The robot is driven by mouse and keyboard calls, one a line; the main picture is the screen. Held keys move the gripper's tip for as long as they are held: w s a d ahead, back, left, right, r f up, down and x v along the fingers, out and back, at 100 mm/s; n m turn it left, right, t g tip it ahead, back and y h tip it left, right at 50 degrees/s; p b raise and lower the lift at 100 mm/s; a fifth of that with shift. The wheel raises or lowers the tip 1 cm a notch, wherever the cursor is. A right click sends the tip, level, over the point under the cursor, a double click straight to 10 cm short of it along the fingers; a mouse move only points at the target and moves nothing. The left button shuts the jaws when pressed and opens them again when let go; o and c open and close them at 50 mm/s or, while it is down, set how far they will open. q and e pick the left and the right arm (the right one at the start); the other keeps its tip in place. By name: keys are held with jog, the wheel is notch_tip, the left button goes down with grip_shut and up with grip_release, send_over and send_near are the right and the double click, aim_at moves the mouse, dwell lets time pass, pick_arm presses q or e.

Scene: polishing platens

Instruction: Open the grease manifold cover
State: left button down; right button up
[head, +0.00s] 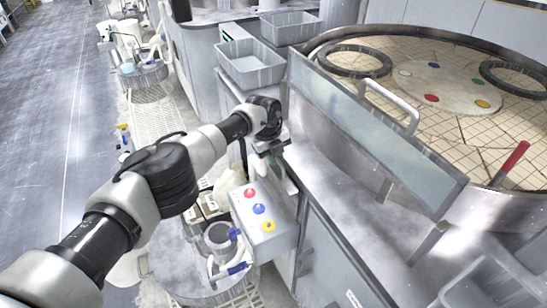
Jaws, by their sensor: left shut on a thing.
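A grey box with a red, a blue and a yellow round cap (265,225) is on the side of the grey machine cabinet; it looks like the grease manifold. My left gripper (283,172) points down just above and behind this box, close to the cabinet wall. It is shut on a small part that seems to be the manifold cover. The wrist and fingers hide most of that part, so I cannot tell how far the cover is open. My right gripper is not in view.
A framed clear panel with a handle (375,135) stands right of my wrist, before the round tiled platen (440,130). Grey bins (250,65) sit on the cabinet behind. A round container with tubes (185,270) stands below.

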pick_arm(q)
jog(key=shift+s+f, duration=0.1)
jog(key=shift+f, duration=0.05)
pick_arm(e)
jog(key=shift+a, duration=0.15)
pick_arm(q)
jog(key=c, duration=1.4)
grip_release()
jog(key=shift+o, duration=1.1)
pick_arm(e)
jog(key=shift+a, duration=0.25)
pick_arm(q)
jog(key=shift+r, duration=0.35)
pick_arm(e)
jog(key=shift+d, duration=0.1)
